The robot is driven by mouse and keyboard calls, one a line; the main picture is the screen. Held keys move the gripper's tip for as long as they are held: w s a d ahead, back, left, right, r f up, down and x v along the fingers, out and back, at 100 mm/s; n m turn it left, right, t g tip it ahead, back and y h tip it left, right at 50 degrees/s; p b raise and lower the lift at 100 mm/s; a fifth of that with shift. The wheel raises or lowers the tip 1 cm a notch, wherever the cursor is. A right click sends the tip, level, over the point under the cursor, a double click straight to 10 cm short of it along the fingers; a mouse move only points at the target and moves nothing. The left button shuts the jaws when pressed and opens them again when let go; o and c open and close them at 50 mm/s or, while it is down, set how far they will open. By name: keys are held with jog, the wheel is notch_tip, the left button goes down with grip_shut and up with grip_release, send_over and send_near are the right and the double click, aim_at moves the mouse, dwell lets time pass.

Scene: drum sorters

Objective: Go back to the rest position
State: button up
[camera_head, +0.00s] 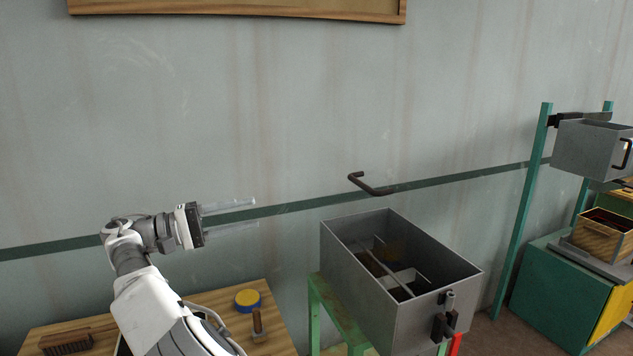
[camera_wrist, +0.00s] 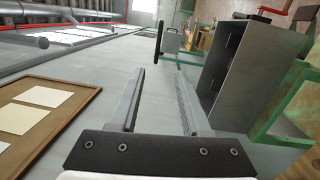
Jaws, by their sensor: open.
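My gripper (camera_head: 230,216) is at the left in the head view, raised above the wooden table and pointing right. Its two pale fingers are apart with nothing between them. In the wrist view the fingers (camera_wrist: 162,105) stand apart, with the grey wall behind them. A grey metal box (camera_head: 400,270) with inner dividers and a latch on its front stands on a green frame, right of my gripper and apart from it. The box also shows at the right of the wrist view (camera_wrist: 238,75). A dark crank handle (camera_head: 370,184) shows above and behind the box.
The wooden table (camera_head: 280,335) holds a brush (camera_head: 66,342), a blue and yellow round tin (camera_head: 247,300) and a wooden-handled tool (camera_head: 258,325). At the far right are a green stand (camera_head: 530,200), a grey bin (camera_head: 590,150) and a wooden box (camera_head: 598,238). The space around my gripper is clear.

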jog(key=w+d+r+g+y, duration=0.2)
jog(key=d+g+y, duration=0.15)
jog(key=d, duration=1.25)
jog(key=s+d+m+g+y, duration=0.1)
jog(key=s+d+y, duration=0.5)
jog(key=d, duration=0.6)
jog(key=s+f+m+t+y, duration=0.1)
jog(key=s+f+y, duration=0.3)
jog(key=s, duration=0.9)
jog(key=s+f+m+t+y, duration=0.2)
jog(key=s+f+t+y, duration=0.1)
jog(key=s, duration=1.1)
jog(key=shift+s+d+f+m+y, duration=0.2)
jog(key=shift+d+f+m+y, duration=0.1)
jog(key=shift+f+y, duration=0.4)
